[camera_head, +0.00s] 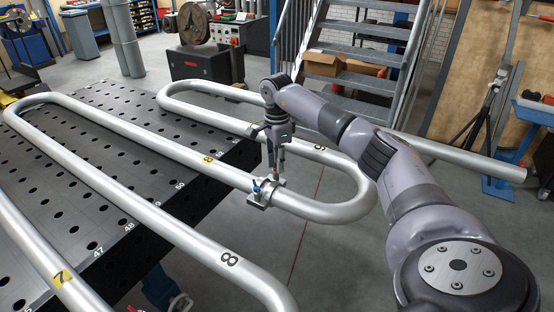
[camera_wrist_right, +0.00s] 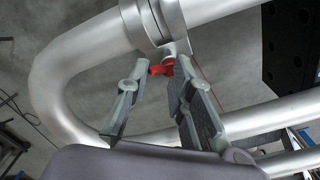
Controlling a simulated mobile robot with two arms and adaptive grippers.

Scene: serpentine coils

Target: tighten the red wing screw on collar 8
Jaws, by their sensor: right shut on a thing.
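A metal collar (camera_head: 262,192) sits around a silver tube near its bend, just past the table's edge in the head view. The collar also shows at the top of the right wrist view (camera_wrist_right: 160,22). A red wing screw (camera_wrist_right: 161,69) sticks out of it. My right gripper (camera_head: 275,175) reaches down to the collar from above. In the wrist view its fingertips (camera_wrist_right: 163,75) close around the red screw. In the head view the screw is hard to make out, and a small blue part (camera_head: 256,187) shows on the collar. My left gripper is not in view.
Long silver serpentine tubes (camera_head: 130,205) run over a dark perforated table (camera_head: 90,235) and past its edge. Metal stairs (camera_head: 345,65) with a cardboard box (camera_head: 323,64) stand behind.

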